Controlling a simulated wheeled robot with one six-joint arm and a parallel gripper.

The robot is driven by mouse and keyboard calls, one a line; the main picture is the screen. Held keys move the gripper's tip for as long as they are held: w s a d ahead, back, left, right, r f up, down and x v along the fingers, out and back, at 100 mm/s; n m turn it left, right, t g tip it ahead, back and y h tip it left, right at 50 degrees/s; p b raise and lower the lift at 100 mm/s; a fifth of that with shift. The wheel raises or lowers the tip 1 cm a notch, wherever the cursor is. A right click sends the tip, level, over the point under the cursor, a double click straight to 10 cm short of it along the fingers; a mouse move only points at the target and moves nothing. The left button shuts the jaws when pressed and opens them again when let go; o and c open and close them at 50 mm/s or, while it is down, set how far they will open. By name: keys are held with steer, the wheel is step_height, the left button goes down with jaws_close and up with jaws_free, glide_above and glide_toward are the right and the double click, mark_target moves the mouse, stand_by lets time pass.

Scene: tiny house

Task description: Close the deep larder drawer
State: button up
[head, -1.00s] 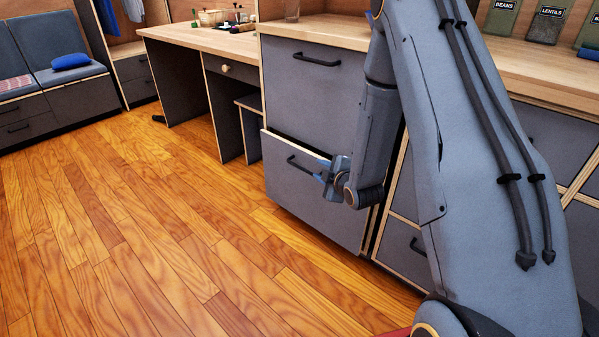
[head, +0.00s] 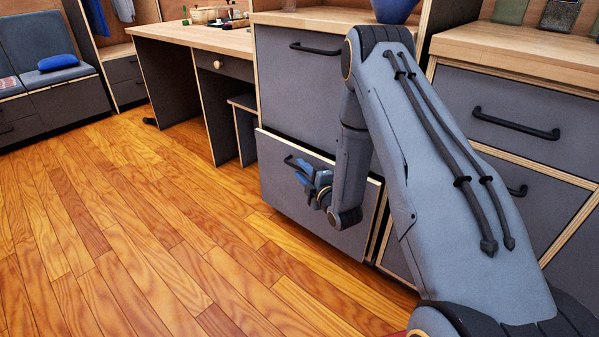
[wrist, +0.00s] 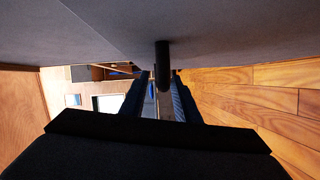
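The deep larder drawer (head: 280,194) is the lower grey front of the cabinet in the head view. Its pale top edge still stands slightly out from the front above. Its black bar handle (head: 291,160) is partly hidden by my gripper (head: 303,172), which is at the drawer face. In the wrist view the handle (wrist: 162,62) sticks out from the grey face, in line with the gap between my gripper's blue fingers (wrist: 161,88). The fingers are apart. Whether they touch the handle is not clear.
A closed grey front (head: 308,82) with a black handle is above the drawer. A desk (head: 190,38) and a stool (head: 243,103) stand to the left. Grey cabinets (head: 515,115) stand at right, partly behind my arm. The wooden floor (head: 130,220) in front is clear.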

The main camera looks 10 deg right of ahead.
steer(key=shift+w+a, duration=0.2)
steer(key=shift+w, duration=0.4)
jaws_close()
steer(key=shift+w, duration=0.1)
